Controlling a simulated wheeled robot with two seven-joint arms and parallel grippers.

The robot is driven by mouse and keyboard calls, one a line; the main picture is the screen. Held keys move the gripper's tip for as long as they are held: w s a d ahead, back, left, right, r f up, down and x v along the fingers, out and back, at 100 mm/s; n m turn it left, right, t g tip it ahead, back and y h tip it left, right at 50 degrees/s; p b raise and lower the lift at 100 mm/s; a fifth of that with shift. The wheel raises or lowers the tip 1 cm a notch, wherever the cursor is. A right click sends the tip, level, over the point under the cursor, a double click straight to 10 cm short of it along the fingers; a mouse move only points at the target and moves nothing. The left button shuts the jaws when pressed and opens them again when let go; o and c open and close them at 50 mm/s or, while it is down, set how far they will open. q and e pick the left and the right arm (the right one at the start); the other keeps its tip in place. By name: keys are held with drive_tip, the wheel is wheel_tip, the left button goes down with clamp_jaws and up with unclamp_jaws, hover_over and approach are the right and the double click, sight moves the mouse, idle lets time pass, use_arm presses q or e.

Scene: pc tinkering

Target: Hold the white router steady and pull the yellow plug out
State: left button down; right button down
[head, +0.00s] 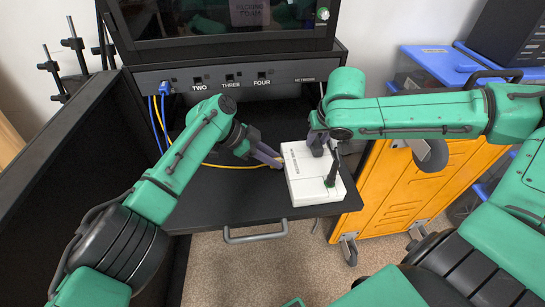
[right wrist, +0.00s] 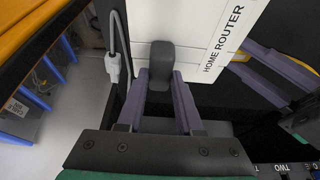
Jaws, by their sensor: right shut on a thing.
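The white router (head: 303,186) sits near the front right of the black desk, and the right wrist view shows its HOME ROUTER label (right wrist: 223,45). My right gripper (head: 318,142) comes from the far right and is shut on a dark grey upright block (right wrist: 162,60) at the router's far edge. My left gripper (head: 275,160) has its fingertips at the router's left side, by the end of the yellow cable (head: 228,167). A bit of the yellow plug (right wrist: 240,57) shows by its fingers in the right wrist view. Whether those fingers are closed on it is unclear.
A dark panel (head: 232,84) with ports marked TWO, THREE and FOUR stands behind, with blue cables (head: 157,125) at its left. A thin black rod (head: 333,168) stands at the router's right. An orange cabinet (head: 390,190) is right of the desk. The desk's front left is clear.

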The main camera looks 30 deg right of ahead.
use_arm(q)
drive_tip(key=shift+w+a, duration=0.1)
drive_tip(key=shift+a, duration=0.05)
drive_tip(key=shift+w+a, duration=0.1)
drive_tip(key=shift+a, duration=0.3)
drive_tip(key=shift+w+a, duration=0.25)
drive_tip(key=shift+a, duration=0.5)
drive_tip(key=shift+w+a, duration=0.25)
drive_tip(key=shift+a, duration=0.45)
drive_tip(key=shift+w+a, duration=0.25)
drive_tip(key=shift+a, duration=0.5)
drive_tip(key=shift+a, duration=0.1)
drive_tip(key=a+r, duration=0.1)
drive_tip(key=w+a+r, duration=0.1)
drive_tip(key=a, duration=0.1)
drive_tip(key=w+a+r, duration=0.1)
drive_tip(key=a, duration=0.1)
drive_tip(key=shift+a, duration=0.25)
use_arm(e)
drive_tip(key=shift+c, duration=2.4)
unclamp_jaws()
